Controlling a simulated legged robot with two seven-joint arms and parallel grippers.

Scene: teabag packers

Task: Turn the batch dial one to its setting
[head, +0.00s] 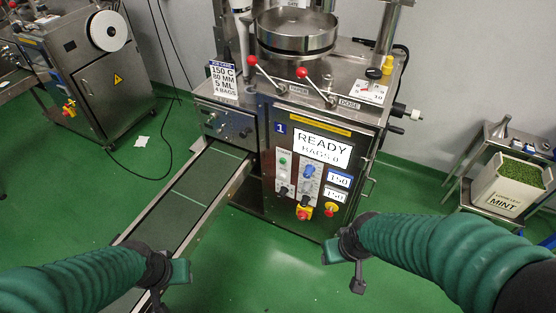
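The machine marked 1 (280,128) stands at the centre. A black knob (373,73) sits on its top right, beside a white card (370,91) whose small print I cannot fully read. A blue knob (308,171) is on the front panel. No label I can read says which is the batch dial. A setting sign (222,79) reads 150 C, 80 MM, 5 ML, 4 BAGS. My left gripper (172,276) is over the conveyor's near end, and my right gripper (346,256) is in front of the machine's lower right. Both are apart from the knobs; their finger gaps are unclear.
Two red-knobbed levers (301,72) stand on the machine top. A conveyor (185,205) runs toward me at left. A MINT bin (505,187) stands at right. Green floor (245,260) is clear between my arms.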

